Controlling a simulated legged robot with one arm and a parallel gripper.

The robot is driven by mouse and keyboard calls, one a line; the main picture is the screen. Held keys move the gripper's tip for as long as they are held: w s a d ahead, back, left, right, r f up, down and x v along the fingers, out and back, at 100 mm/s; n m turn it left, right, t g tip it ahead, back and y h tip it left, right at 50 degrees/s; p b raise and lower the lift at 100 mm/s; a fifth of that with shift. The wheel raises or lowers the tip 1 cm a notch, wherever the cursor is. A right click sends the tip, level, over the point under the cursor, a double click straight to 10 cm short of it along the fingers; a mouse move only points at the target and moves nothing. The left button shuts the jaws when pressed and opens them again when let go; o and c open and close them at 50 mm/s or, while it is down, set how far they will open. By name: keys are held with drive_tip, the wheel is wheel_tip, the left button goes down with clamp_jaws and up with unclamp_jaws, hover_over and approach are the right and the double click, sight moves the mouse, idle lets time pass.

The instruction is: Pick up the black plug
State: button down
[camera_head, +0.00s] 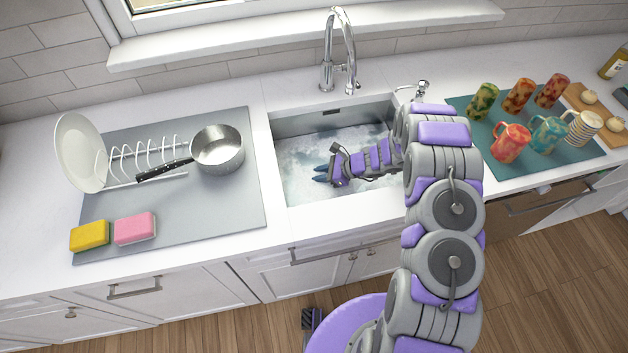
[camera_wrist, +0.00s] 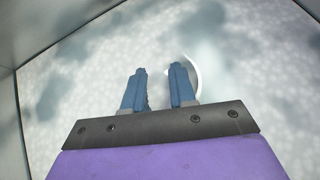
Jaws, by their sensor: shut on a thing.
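My gripper (camera_head: 321,173) reaches down into the sink (camera_head: 385,108), over the cloudy, foamy water. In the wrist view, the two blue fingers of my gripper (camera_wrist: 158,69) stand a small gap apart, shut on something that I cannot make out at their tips. A pale curved rim (camera_wrist: 193,75) shows beside and behind the right finger. I cannot see the black plug in either view; the water and the fingers may hide it.
The chrome faucet (camera_head: 339,50) stands behind the sink. To the left, a grey mat (camera_head: 225,190) holds a dish rack with a plate, a pot (camera_head: 217,150) and two sponges. To the right, several cups stand on a teal mat (camera_head: 478,101). Sink walls surround my gripper.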

wheel_tip(320, 180, up, 10)
drive_tip(key=p, duration=0.2)
idle(0.4)
